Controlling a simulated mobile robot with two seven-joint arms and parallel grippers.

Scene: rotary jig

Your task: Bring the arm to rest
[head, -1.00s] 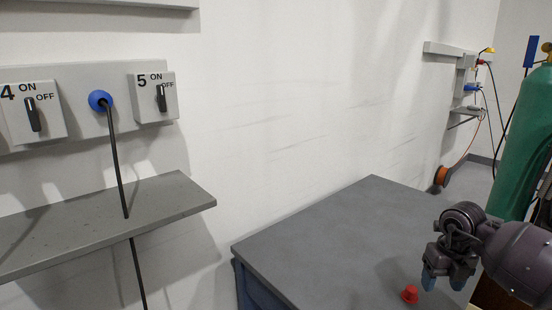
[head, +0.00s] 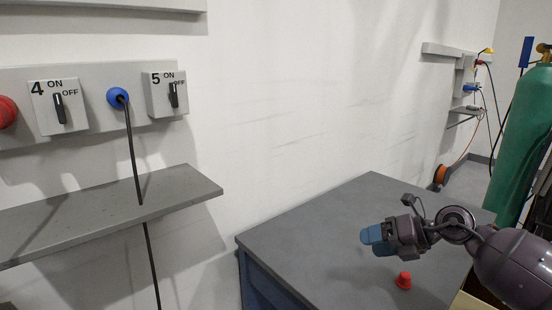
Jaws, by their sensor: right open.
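My right arm comes in from the right edge. Its gripper (head: 377,239) has blue fingertips that point left, above the grey tabletop. The fingers overlap in this view, so the gap between them is hard to see; the gripper is open and nothing shows in it. My left gripper is not in view.
A small red piece (head: 403,281) stands on the grey table (head: 300,240), below the right gripper. Switch boxes 4 (head: 57,107) and 5 (head: 168,94) and a blue plug (head: 118,97) are above a grey shelf (head: 90,217). A green cylinder (head: 524,135) stands at right.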

